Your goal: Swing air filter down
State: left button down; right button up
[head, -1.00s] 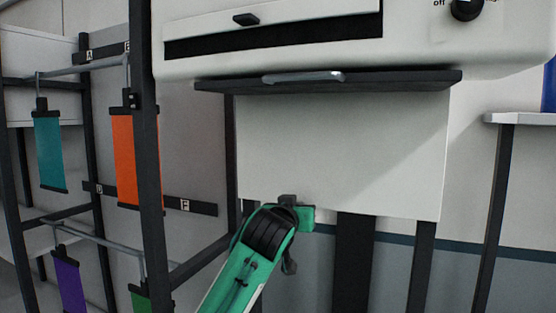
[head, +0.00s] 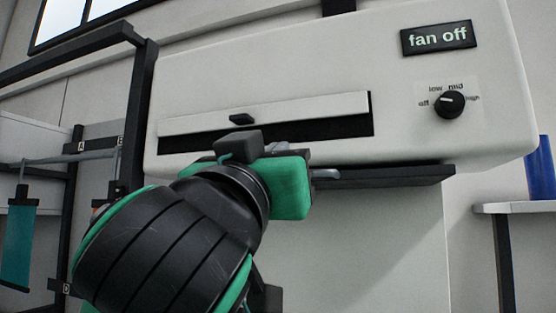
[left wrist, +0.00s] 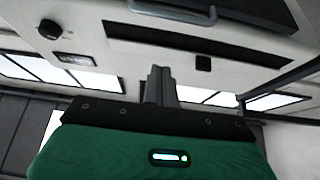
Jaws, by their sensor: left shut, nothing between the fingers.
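The dark flat panel (head: 400,176) with a grey bar handle (head: 325,174) looks like the air filter. It lies about level under the white housing (head: 300,70). The panel (left wrist: 255,10) and handle (left wrist: 172,13) also show at the top of the left wrist view. My left gripper is raised in front of the housing, near the handle; its green hand (head: 290,188) covers the panel's left part in the head view. Its fingers (left wrist: 160,75) are shut and empty, apart from the handle in the left wrist view. My right gripper is not in view.
The housing has a white flap with a black knob (head: 241,119) above a dark slot, a dial (head: 449,104) and a "fan off" sign (head: 438,38). A dark rack frame (head: 140,110) stands left, with a hanging teal sheet (head: 18,245). A blue cylinder (head: 541,170) stands right.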

pick_arm(q)
jog(key=p+x, duration=0.3)
jog(key=x, duration=0.5)
jog(key=f, duration=0.2)
jog(key=f+p, duration=0.1)
jog(key=f, duration=0.1)
jog(key=shift+w+d+p, duration=0.15)
jog(key=shift+w+p, duration=0.15)
jog(key=shift+w, duration=0.1)
